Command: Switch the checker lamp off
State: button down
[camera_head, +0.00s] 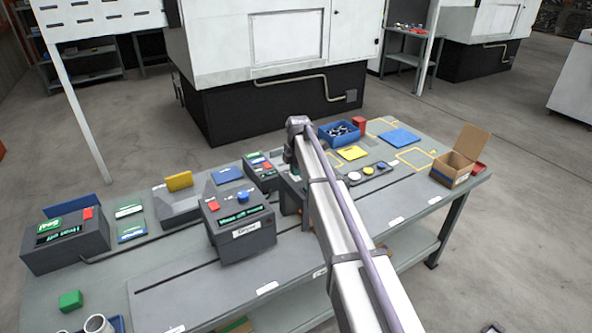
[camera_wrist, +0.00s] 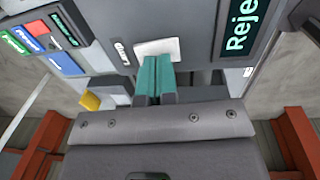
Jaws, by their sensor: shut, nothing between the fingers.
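My gripper (camera_wrist: 155,60) is shut and empty, its two teal fingers side by side in the wrist view. Its tips are at the lower edge of a small white plate (camera_wrist: 170,44) on a dark grey panel (camera_wrist: 195,20). I cannot tell whether they touch it. A small white label (camera_wrist: 122,53) is left of the plate; its text is too small to read surely. A dark display (camera_wrist: 240,25) with green letters "Reje", cut off by the frame, is at the right. In the head view my arm hides the gripper and most of a dark unit (camera_head: 290,192). Whether a lamp is lit cannot be seen.
A dark box (camera_head: 262,172) with coloured buttons stands just left of the arm, and a larger console (camera_head: 240,240) with red and blue buttons in front. Another console (camera_head: 66,242) is far left. An open cardboard box (camera_head: 455,168) and blue bin (camera_head: 338,137) are right.

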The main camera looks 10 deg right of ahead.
aim_at(299, 180)
notch_tip(299, 180, up, 13)
jog(key=s+p, duration=0.1)
jog(key=p, duration=1.1)
jog(key=shift+s+d, duration=0.25)
jog(key=shift+s, duration=0.05)
